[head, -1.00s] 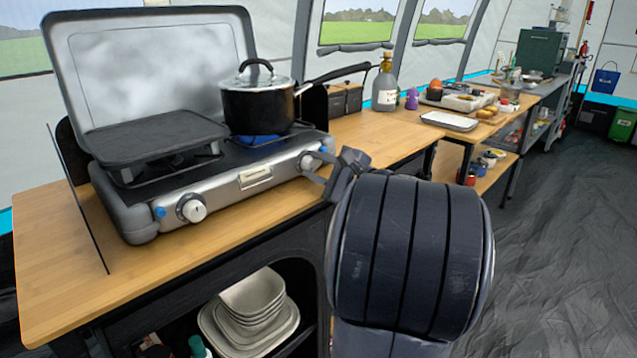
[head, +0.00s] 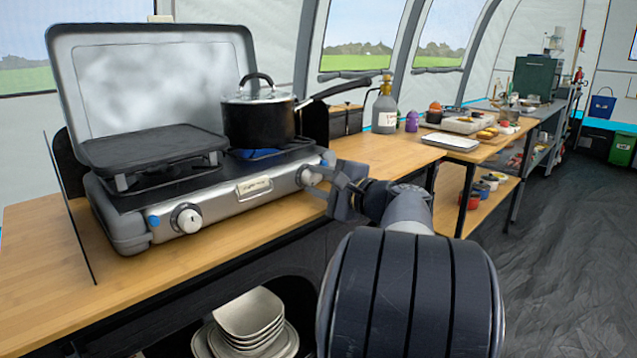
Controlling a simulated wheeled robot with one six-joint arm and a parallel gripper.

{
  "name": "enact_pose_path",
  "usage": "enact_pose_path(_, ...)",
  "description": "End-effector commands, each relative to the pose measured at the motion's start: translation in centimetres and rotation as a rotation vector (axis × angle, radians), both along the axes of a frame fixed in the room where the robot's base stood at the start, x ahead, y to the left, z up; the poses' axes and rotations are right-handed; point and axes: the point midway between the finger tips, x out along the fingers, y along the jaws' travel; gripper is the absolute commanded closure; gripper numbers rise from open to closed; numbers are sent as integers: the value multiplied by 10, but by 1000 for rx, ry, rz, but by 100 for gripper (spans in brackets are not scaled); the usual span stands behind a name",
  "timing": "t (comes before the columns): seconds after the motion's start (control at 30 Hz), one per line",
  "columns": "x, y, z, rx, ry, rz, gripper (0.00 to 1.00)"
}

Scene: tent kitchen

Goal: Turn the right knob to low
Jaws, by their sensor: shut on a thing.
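The camp stove (head: 232,192) stands on the wooden counter with its lid up. Its right knob (head: 306,176) is on the right end of the silver front panel, partly covered by my gripper. My gripper (head: 317,181) comes in from the right and is shut on this knob. The knob's pointer and markings are too small and too covered to read. The left knob (head: 187,219) is round and pale, with nothing touching it. A black pot (head: 258,123) with a glass lid sits on the right burner, and blue shows beneath it.
A black griddle (head: 152,147) covers the left burner. The pot's long handle (head: 335,88) sticks out to the right, above my gripper. A bottle (head: 385,108) and a white tray (head: 450,142) stand further right. The dark floor at right is open.

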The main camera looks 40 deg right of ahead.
Motion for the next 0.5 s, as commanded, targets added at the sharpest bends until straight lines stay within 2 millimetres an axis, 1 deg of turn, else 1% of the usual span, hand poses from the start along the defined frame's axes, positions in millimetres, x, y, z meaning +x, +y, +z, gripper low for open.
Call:
enact_pose_path(0.1,0,0,-1,0,2,2,92)
enact_pose_path(0.13,0,0,-1,1,2,2,67)
enact_pose_path(0.37,0,0,0,1,1,0,48)
enact_pose_path(0.5,0,0,-1,1,1,0,48)
